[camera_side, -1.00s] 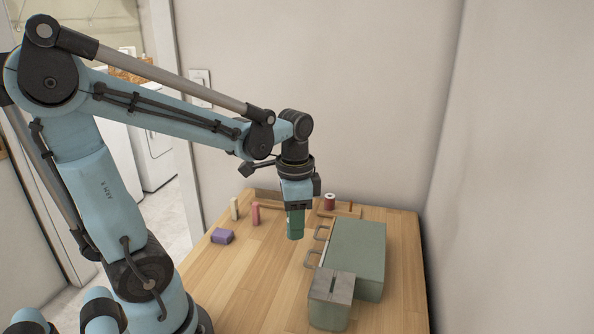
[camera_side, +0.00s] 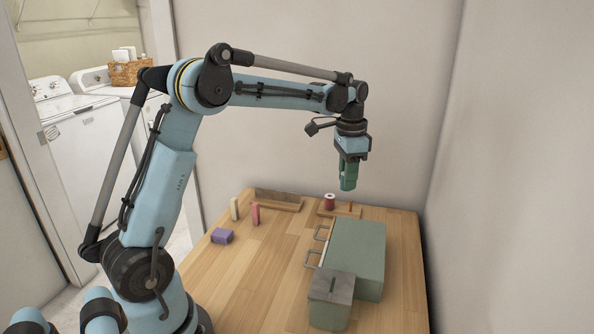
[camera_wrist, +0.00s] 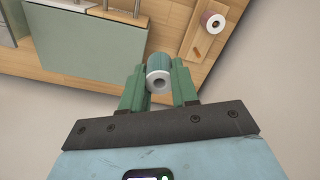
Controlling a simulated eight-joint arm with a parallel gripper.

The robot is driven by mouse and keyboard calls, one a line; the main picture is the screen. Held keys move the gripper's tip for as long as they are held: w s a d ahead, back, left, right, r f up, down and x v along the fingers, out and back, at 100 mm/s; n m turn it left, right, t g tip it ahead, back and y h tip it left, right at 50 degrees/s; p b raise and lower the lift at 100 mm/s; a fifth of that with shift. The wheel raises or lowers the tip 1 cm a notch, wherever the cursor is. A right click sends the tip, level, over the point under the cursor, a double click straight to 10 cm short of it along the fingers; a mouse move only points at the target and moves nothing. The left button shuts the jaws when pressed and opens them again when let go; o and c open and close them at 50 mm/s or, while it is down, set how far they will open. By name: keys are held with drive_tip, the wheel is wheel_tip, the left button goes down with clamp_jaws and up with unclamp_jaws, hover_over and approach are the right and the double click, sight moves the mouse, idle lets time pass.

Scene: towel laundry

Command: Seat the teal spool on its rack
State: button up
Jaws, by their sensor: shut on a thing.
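My gripper (camera_side: 348,182) is shut on the teal spool, held in the air above the back of the table. In the wrist view the teal spool (camera_wrist: 159,66) sits between the two green fingers of my gripper (camera_wrist: 160,84), its hollow end facing the camera. The side view does not show the spool clearly between the fingers. The wooden rack (camera_side: 322,212) lies below on the table; it also shows in the wrist view (camera_wrist: 188,46). A red spool (camera_side: 330,202) stands at its left end, and a bare upright peg (camera_side: 350,208) stands at its right.
A green cabinet (camera_side: 358,245) with two handles stands in front of the rack, beside a grey-topped box (camera_side: 330,300). A long wooden tray (camera_side: 278,206) lies at the back. Cream (camera_side: 234,209), pink (camera_side: 255,213) and purple (camera_side: 222,236) blocks stand left. The table's middle is clear.

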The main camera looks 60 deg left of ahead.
drive_tip(key=w+a+f, duration=0.1)
drive_tip(key=w, duration=0.1)
drive_tip(key=w+a+f, duration=0.1)
drive_tip(key=w+a, duration=0.1)
drive_tip(key=w+a+f, duration=0.1)
drive_tip(key=w+a, duration=0.1)
drive_tip(key=shift+w+f, duration=0.15)
drive_tip(key=shift+f, duration=1.9)
drive_tip(key=shift+f, duration=2.15)
idle(0.9)
drive_tip(key=o, duration=1.6)
drive_tip(key=shift+c, duration=0.2)
drive_tip(key=shift+r, duration=3.5)
